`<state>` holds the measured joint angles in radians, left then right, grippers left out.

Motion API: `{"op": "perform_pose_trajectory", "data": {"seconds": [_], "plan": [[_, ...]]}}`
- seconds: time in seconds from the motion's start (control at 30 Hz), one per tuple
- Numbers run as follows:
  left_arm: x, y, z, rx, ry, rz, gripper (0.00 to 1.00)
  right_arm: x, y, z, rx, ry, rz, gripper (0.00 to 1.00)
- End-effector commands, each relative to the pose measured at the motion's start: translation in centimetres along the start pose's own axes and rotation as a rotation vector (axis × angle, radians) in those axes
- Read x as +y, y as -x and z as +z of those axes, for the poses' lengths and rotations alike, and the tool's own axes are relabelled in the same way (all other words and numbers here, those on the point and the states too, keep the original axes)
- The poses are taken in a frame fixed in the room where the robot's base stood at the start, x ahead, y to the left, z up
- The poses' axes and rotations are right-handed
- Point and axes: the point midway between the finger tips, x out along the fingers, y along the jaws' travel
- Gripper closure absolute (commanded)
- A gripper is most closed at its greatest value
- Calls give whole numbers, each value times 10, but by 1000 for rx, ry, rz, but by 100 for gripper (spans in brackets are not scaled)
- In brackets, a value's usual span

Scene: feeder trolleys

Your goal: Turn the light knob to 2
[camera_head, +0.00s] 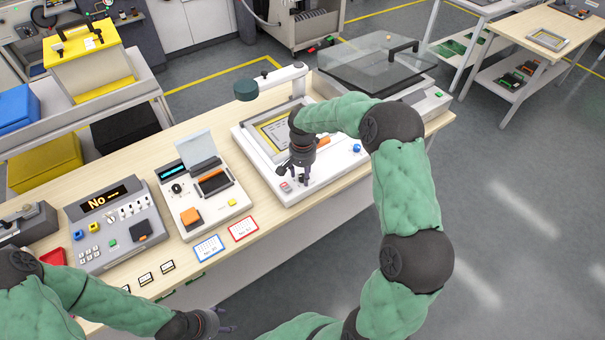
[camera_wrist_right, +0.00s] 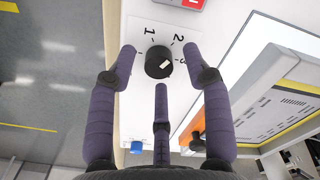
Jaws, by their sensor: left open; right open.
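The black light knob (camera_wrist_right: 158,63) sits on a white panel with the printed numbers 1, 2 and 3 around it. A white mark on its face lies toward the 3 side; its exact direction is hard to tell. The knob belongs to the white lamp station (camera_head: 262,160), and in the head view my right gripper hides it. My right gripper (camera_head: 303,182) is open, pointing down, with its fingers spread around the knob; contact cannot be told. My left gripper (camera_head: 222,325) is open and empty, low in front of the table.
A red button (camera_head: 285,187) lies beside the right gripper. A lamp arm (camera_head: 280,82), an orange handle (camera_head: 323,142) and a blue knob (camera_head: 357,148) are on the same station. A device with a raised lid (camera_head: 198,147) stands to the left.

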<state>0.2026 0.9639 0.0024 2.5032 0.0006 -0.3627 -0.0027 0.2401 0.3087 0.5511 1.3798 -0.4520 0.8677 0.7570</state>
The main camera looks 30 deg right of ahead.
Motion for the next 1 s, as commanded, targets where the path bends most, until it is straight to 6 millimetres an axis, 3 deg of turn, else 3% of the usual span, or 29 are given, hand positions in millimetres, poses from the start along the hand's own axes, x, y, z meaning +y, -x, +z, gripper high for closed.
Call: {"op": "perform_pose_trajectory", "data": {"seconds": [0.5,0.7,1.0], "plan": [[0,0,0,0,0,0,40,-1,92,0,3,0,-2,50],[0,0,0,0,0,0,40,0,111,-1,2,0,-2,50],[0,0,0,0,0,0,40,0,114,0,2,0,-1,50]]}}
